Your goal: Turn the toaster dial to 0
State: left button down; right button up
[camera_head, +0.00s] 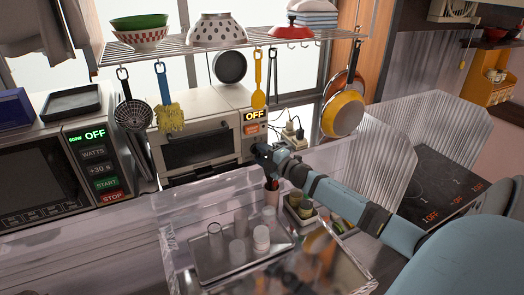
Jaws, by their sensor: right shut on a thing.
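The toaster (197,149) is a light oven-style box with a glass door and handle, standing on the counter below the hanging rack. Its right panel has a small display (254,115) reading OFF and an orange label (252,128) below it. My right gripper (262,152) is at the lower part of that panel, shut on the toaster dial. The dial itself is hidden behind the fingers, so I cannot see its pointer. My right arm reaches in from the lower right. My left gripper is not in view.
A clear dish dryer (182,250) with a tray and cups stands below the gripper. Utensils and pans (343,113) hang from the rack (190,48). A microwave (45,165) is at left, plugs (293,131) behind, and a stove (440,190) at right behind clear ribbed panels.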

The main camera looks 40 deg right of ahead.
jog(key=shift+r+n+g+p, duration=0.1)
jog(key=shift+n+g+p, duration=0.25)
jog(key=shift+n, duration=0.25)
jog(key=o, duration=0.9)
jog(key=shift+s+d+b, duration=0.2)
jog(key=shift+s+b, duration=0.2)
jog(key=shift+s, duration=1.9)
jog(key=shift+s+d+b, duration=0.2)
jog(key=shift+s+b, duration=0.25)
jog(key=shift+s, duration=1.9)
jog(key=shift+s+d+b, duration=0.2)
jog(key=shift+s+b, duration=0.2)
jog(key=shift+s, duration=1.9)
